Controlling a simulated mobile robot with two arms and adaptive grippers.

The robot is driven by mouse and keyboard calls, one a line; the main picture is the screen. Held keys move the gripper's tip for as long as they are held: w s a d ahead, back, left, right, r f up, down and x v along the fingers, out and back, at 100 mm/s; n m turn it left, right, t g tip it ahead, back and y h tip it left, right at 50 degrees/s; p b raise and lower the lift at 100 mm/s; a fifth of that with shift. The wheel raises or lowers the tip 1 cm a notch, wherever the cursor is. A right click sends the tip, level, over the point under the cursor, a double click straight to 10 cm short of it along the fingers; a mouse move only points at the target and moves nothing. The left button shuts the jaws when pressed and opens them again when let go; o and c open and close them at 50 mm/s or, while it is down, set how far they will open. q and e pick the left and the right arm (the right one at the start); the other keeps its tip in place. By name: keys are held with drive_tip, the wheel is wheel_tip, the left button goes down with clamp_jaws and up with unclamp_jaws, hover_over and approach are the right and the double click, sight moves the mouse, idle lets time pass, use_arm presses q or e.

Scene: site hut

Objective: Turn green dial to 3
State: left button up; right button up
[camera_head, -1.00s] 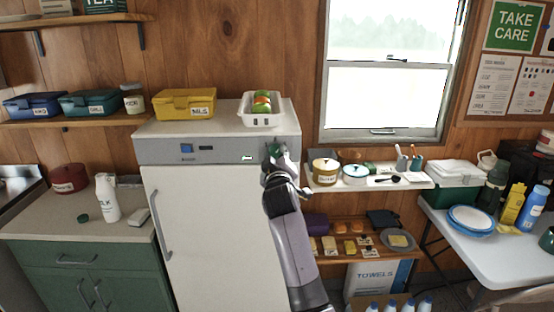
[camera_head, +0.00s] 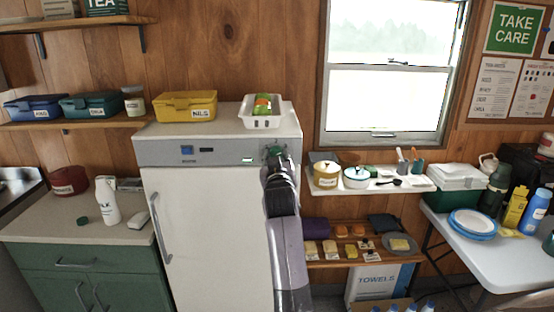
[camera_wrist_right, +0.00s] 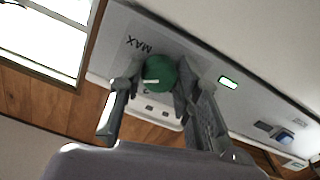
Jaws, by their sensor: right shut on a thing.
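The green dial (camera_wrist_right: 159,71) is on the grey control panel (camera_head: 215,149) at the top right of the white fridge (camera_head: 215,235). In the right wrist view it shows a short pale pointer mark, and the word MAX is printed on the panel beside it. My right gripper (camera_head: 276,153) is shut on the dial, with one finger on each side of it. In the head view the gripper mostly hides the dial. The number at the pointer is too small and covered to read. My left gripper is not in view.
A lit green indicator (camera_wrist_right: 228,82) is on the panel beside the dial. A yellow box (camera_head: 186,105) and a white basket (camera_head: 262,121) stand on the fridge. A small white shelf (camera_head: 405,184) with pots is close to the right of my arm.

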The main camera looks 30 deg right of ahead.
drive_tip(key=shift+f, duration=0.2)
drive_tip(key=o, duration=1.1)
drive_tip(key=shift+r, duration=0.15)
drive_tip(key=shift+o, duration=0.2)
drive_tip(key=v, duration=0.7)
drive_tip(key=shift+s+a, duration=0.15)
drive_tip(key=shift+s, duration=0.05)
